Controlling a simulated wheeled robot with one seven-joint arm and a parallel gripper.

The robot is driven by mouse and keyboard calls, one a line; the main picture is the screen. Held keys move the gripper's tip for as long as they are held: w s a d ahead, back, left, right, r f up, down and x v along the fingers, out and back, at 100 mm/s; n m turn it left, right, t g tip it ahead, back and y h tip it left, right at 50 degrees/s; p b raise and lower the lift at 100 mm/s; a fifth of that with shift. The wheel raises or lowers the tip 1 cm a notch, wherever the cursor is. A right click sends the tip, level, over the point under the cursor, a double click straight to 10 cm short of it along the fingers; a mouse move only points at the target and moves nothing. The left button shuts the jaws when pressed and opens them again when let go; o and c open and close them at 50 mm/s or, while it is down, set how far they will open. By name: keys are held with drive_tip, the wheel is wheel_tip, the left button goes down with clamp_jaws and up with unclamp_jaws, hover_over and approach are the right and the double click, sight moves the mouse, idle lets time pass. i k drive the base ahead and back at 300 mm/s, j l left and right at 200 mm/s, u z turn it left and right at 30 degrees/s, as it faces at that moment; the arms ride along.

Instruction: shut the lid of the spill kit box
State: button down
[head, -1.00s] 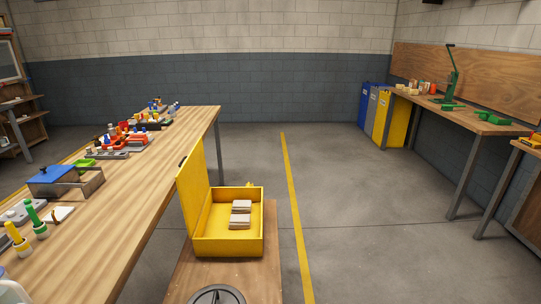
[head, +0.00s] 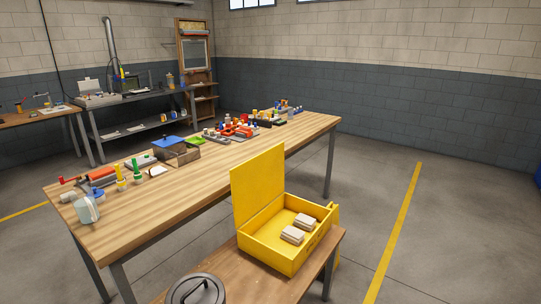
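The yellow spill kit box (head: 272,253) stands on a low wooden bench (head: 240,283) in the head view. Its yellow lid (head: 259,187) stands open, about upright, hinged along the box's left side, close to the long workbench. Inside the box lie pale folded pads (head: 299,228) in two small stacks. My gripper is not in view.
A long wooden workbench (head: 95,232) with several tools and bottles runs just behind the lid. A dark round lid or pot (head: 196,290) stands at the bench's near end. Open concrete floor (head: 455,240) lies to the right, crossed by a yellow line (head: 396,235).

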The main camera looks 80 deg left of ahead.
sight(256, 181)
drive_tip(key=i+j+u, duration=0.2)
drive_tip(key=i+u, duration=0.65)
drive_tip(key=i+l+u, duration=0.15)
drive_tip(key=i+u, duration=0.3)
drive_tip(key=i+l+u, duration=0.25)
drive_tip(key=i+u, duration=0.2)
drive_tip(key=i+j+u, duration=0.15)
drive_tip(key=u, duration=0.25)
drive_tip(key=i+u, duration=0.95)
drive_tip(key=u, duration=0.25)
drive_tip(key=i+u, duration=0.35)
drive_tip(key=i, duration=0.35)
